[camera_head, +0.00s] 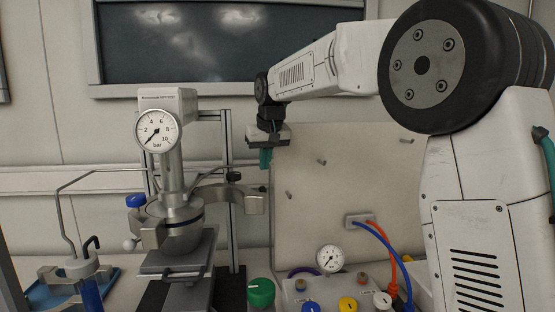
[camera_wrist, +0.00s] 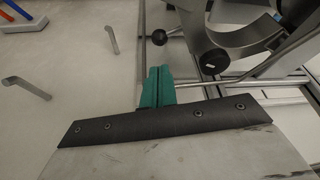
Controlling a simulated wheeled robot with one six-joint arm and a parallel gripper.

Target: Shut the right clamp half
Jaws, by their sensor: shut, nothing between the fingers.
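The reactor vessel (camera_head: 183,238) stands at the left in the head view, under a round pressure gauge (camera_head: 157,130). The right clamp half (camera_head: 248,202) is swung out to the right of the vessel, apart from it. The left clamp half (camera_head: 152,236) sits against the vessel's left side. My gripper (camera_head: 265,159) is above and slightly right of the right clamp half, not touching it. In the wrist view its teal fingers (camera_wrist: 157,88) are together and empty. A curved metal piece (camera_wrist: 243,52), which looks like the right clamp half, lies to their upper right.
A metal frame post (camera_head: 230,190) stands behind the clamp. A panel with pegs (camera_head: 340,180) is at the right. A small gauge (camera_head: 330,258) and coloured knobs sit at the front.

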